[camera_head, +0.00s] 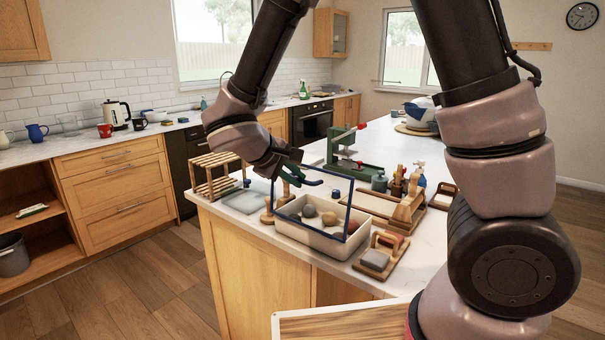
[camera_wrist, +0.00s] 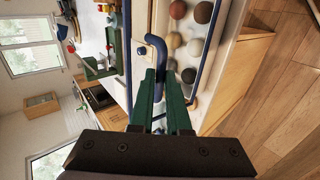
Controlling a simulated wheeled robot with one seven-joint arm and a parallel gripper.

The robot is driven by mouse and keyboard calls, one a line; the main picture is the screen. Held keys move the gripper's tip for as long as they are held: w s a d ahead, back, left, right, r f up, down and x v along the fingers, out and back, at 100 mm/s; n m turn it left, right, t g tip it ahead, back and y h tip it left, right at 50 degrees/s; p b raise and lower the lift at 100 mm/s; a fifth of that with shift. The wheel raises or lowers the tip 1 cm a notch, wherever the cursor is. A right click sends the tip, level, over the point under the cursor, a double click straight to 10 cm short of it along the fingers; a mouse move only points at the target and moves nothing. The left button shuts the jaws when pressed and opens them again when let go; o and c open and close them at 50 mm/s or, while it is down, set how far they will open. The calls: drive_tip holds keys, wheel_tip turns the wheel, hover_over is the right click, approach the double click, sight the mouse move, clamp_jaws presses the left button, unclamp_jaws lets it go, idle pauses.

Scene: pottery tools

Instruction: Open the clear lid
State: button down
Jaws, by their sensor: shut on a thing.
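The clear lid (camera_head: 351,208) has a dark blue frame and is tilted up, steeply angled above the pale box (camera_head: 310,238). A curved blue handle (camera_head: 311,183) sticks out from the lid's upper part; in the wrist view the handle (camera_wrist: 157,46) runs down between my fingertips. My gripper (camera_head: 291,176) has green fingers and is shut on this handle; its fingers (camera_wrist: 161,76) hide part of it. Several round balls in grey, brown and cream lie in the box, such as a grey ball (camera_head: 309,211).
A wooden rack (camera_head: 213,177) stands left of the box on the white island. A green press (camera_head: 352,160) stands behind it. A wooden holder with a grey block (camera_head: 375,259) lies close by on the right, with wooden tools and a blue bottle (camera_head: 421,178) beyond.

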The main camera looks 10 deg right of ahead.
drive_tip(key=shift+s+a+f, duration=0.25)
drive_tip(key=shift+s+f, duration=0.05)
drive_tip(key=shift+s, duration=0.15)
drive_tip(key=c, duration=0.9)
unclamp_jaws()
drive_tip(key=shift+r, duration=0.1)
drive_tip(key=v, duration=1)
drive_tip(key=shift+s+a+r, duration=0.15)
drive_tip(key=shift+a+r, duration=0.05)
drive_tip(key=shift+a, duration=0.05)
